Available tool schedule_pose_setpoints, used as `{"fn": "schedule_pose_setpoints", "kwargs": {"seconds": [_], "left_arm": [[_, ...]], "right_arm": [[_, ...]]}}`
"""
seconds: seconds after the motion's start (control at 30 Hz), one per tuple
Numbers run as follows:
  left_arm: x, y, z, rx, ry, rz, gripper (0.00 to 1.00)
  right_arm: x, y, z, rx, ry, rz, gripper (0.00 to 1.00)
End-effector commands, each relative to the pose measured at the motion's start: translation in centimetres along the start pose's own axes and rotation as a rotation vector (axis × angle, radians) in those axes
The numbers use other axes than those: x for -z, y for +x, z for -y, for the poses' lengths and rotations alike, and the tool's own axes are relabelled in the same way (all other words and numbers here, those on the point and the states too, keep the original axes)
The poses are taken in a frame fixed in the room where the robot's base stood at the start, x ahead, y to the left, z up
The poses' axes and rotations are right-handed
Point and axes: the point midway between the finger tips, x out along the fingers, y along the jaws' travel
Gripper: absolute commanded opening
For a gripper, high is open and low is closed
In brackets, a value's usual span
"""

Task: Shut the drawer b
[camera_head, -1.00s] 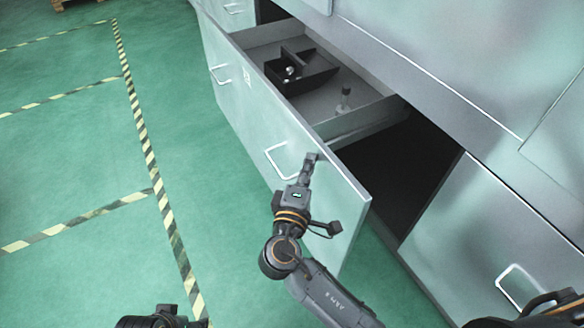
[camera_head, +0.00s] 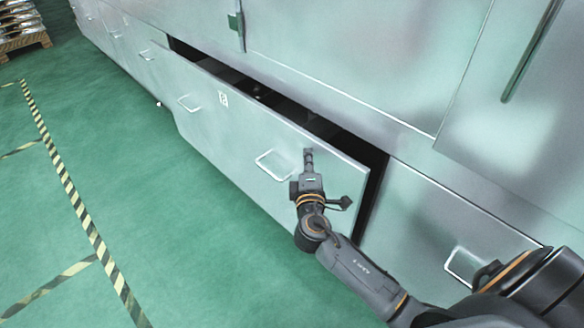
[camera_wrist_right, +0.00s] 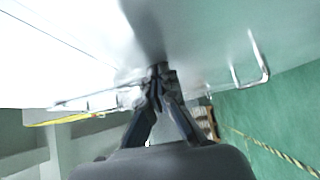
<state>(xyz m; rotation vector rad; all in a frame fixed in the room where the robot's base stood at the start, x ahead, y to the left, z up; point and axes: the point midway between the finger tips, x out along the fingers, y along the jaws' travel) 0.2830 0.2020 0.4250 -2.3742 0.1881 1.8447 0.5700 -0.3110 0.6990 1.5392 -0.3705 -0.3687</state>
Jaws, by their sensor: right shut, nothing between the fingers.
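Drawer b (camera_head: 235,122) is a wide pale-metal drawer with two wire handles and a small label. It stands a little way out of the cabinet, with a narrow dark gap along its top and right side. My right gripper (camera_head: 308,152) is shut and empty, with its fingertips at the drawer's front panel, right of the right handle (camera_head: 273,165). In the right wrist view the shut fingertips (camera_wrist_right: 158,70) meet or nearly meet the pale panel (camera_wrist_right: 200,35); exact contact is hard to tell. The drawer's inside is mostly hidden. My left gripper is out of view.
The cabinet (camera_head: 350,60) runs along the back, with a shut front (camera_head: 420,215) to the right and more handled fronts to the far left. Green floor (camera_head: 110,190) with striped tape (camera_head: 65,180) is clear. A loaded pallet (camera_head: 22,42) stands far left.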

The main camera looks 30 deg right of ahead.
Motion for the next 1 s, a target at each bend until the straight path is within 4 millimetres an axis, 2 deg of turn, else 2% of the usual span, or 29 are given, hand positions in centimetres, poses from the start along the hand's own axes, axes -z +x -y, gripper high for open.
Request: {"fn": "schedule_pose_setpoints", "kwargs": {"seconds": [0.1, 0.4, 0.7, 1.0], "left_arm": [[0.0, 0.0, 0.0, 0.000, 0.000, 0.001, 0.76], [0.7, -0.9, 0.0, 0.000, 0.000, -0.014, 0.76], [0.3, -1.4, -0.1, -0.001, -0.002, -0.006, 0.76], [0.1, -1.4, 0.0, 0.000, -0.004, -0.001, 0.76]], "right_arm": [[-1.8, 1.7, 0.0, -0.001, -0.003, 0.005, 0.00], [-4.9, 4.8, 0.0, -0.001, -0.002, 0.005, 0.00], [-6.3, 6.3, 0.1, 0.000, -0.001, 0.001, 0.00], [-6.8, 6.6, -0.1, -0.003, -0.002, 0.006, 0.00]]}}
